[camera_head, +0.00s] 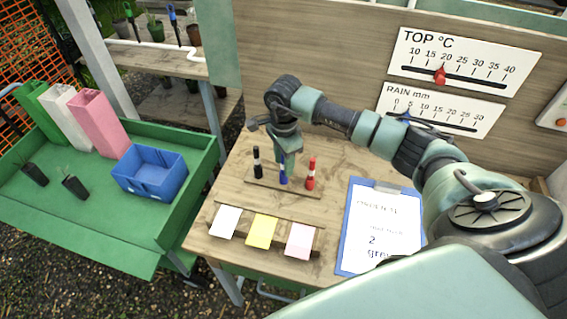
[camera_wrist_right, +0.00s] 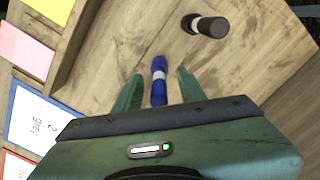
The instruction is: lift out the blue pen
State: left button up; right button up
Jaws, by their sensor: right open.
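The blue pen (camera_head: 283,173) stands upright in a wooden holder (camera_head: 256,184) between a black pen (camera_head: 257,162) and a red pen (camera_head: 310,172). My right gripper (camera_head: 287,160) is above the holder, pointing down at the blue pen, whose upper part it hides in the head view. In the right wrist view, the open fingers of my right gripper (camera_wrist_right: 156,88) are on either side of the blue pen (camera_wrist_right: 158,80), with a gap at each side. The black pen (camera_wrist_right: 207,26) stands beyond the fingers there. My left gripper is not in view.
White, yellow and pink cards (camera_head: 262,230) lie in front of the holder. A clipboard (camera_head: 352,240) lies at the right. A green cart (camera_head: 100,225) with a blue bin (camera_head: 150,172) stands at the left. A board with gauges (camera_head: 470,60) rises behind.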

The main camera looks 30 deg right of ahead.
grip_shut()
